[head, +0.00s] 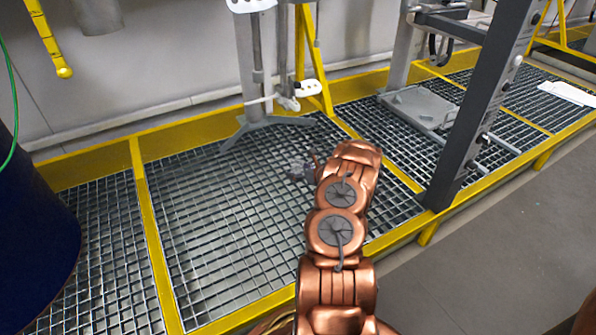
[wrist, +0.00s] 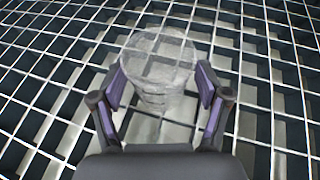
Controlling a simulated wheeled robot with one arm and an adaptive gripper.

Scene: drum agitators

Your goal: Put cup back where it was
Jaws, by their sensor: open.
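A clear, see-through cup (wrist: 158,58) shows in the wrist view over the metal grating. Its wide round end is at the top of its outline and it narrows toward my gripper. My gripper (wrist: 161,84) is open, with one purple-padded finger on each side of the cup's narrower part. Gaps seem to show between the pads and the cup. I cannot tell whether the cup stands on the grating or is tilted. In the head view my gripper (head: 304,170) is small and low over the grating, partly behind my copper arm; the cup cannot be made out there.
The grating floor (head: 215,240) has yellow frame beams (head: 152,235). A grey stand (head: 252,70) with splayed feet is behind my gripper. A dark grey post (head: 480,110) rises to the right. A dark blue drum (head: 30,235) stands at left. Grating left of my arm is clear.

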